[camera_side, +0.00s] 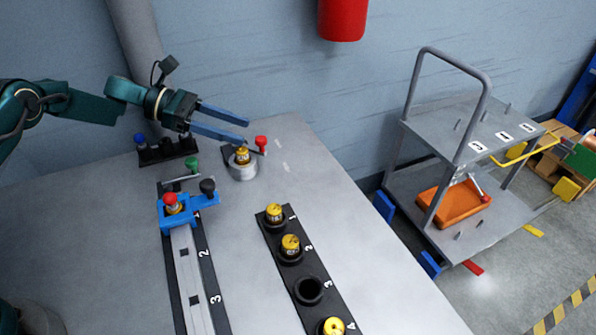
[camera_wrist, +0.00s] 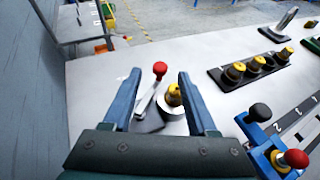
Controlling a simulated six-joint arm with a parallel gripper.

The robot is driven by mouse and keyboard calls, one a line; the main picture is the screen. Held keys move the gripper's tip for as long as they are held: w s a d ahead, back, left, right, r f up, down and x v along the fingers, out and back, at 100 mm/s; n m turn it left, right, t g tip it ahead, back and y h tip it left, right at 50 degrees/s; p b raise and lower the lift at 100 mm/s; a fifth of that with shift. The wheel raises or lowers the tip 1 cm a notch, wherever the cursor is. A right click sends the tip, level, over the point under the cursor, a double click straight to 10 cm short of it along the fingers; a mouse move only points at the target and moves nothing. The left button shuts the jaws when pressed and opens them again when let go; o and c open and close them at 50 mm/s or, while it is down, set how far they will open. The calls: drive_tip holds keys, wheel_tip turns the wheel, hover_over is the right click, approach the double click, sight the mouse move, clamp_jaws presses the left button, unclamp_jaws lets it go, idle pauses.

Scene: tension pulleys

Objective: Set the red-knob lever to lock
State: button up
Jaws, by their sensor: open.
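The red-knob lever (camera_side: 261,143) stands near the far edge of the table, beside a silver round base (camera_side: 243,173) that holds a yellow-topped piece (camera_side: 242,155). In the wrist view its red knob (camera_wrist: 160,68) tops a slanted silver arm (camera_wrist: 147,99), just left of the yellow-topped piece. My gripper (camera_side: 246,130) is open and empty, its two blue fingers just above and left of the knob in the side view. In the wrist view the knob shows between the fingertips. I see no contact. No lock marking is readable.
A blue clamp (camera_side: 203,201) on a numbered rail carries another red knob (camera_side: 171,199) and a black knob (camera_side: 208,186). A black numbered strip (camera_side: 268,236) holds several yellow-topped pieces, with slot 3 empty. A black rack (camera_side: 167,151) stands behind.

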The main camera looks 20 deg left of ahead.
drive_tip(key=shift+s+a+r, duration=0.15)
drive_tip(key=shift+a+r, duration=0.05)
drive_tip(key=shift+a, duration=0.2)
